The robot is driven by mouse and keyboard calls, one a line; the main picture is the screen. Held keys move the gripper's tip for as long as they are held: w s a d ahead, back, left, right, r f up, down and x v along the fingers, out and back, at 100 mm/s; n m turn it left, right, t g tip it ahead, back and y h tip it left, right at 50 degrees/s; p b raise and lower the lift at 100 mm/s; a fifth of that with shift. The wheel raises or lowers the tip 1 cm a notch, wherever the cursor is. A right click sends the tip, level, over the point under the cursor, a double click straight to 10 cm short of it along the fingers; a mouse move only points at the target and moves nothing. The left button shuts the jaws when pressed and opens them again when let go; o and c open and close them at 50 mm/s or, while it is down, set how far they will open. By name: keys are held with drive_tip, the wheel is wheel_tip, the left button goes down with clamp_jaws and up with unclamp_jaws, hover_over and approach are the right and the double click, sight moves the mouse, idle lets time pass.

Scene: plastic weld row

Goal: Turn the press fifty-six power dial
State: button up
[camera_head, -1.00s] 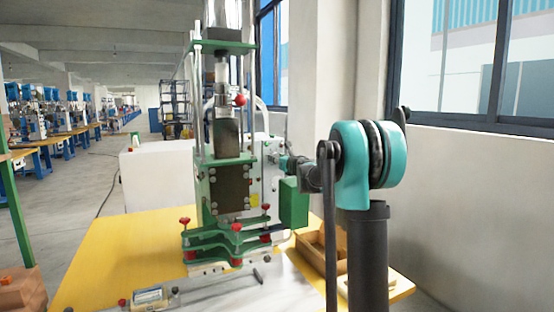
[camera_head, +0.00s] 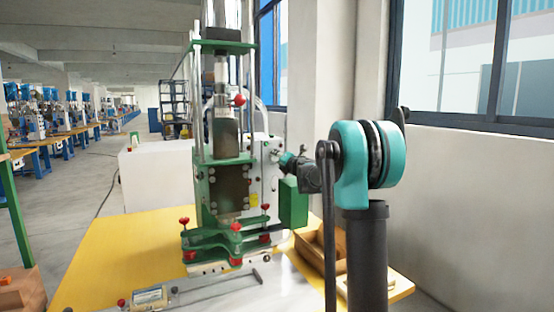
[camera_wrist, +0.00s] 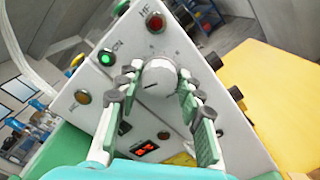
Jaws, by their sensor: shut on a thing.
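The power dial (camera_wrist: 159,77) is a round pale knob with a dark pointer line on the press's white control panel (camera_wrist: 85,122) in the wrist view. My gripper (camera_wrist: 157,80) has one finger on each side of the dial, its tips closed against the knob's sides. The pointer line points to the left. In the head view my gripper (camera_head: 279,157) reaches the white panel right of the green press (camera_head: 228,185); the dial is hidden there.
Close to the dial are a red HF lamp (camera_wrist: 155,22), a lit green button (camera_wrist: 106,58) and a red digital display (camera_wrist: 146,149). A wooden tray (camera_head: 318,250) lies on the yellow table (camera_head: 112,262).

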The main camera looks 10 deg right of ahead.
drive_tip(key=m, duration=0.4)
drive_tip(key=shift+f+m, duration=0.1)
drive_tip(key=shift+m, duration=0.2)
drive_tip(key=m, duration=0.4)
drive_tip(key=shift+m, duration=0.3)
drive_tip(key=m, duration=0.4)
drive_tip(key=shift+f, duration=0.15)
drive_tip(key=shift+m, duration=2.1)
drive_tip(key=o, duration=1.1)
drive_tip(key=shift+o, duration=0.2)
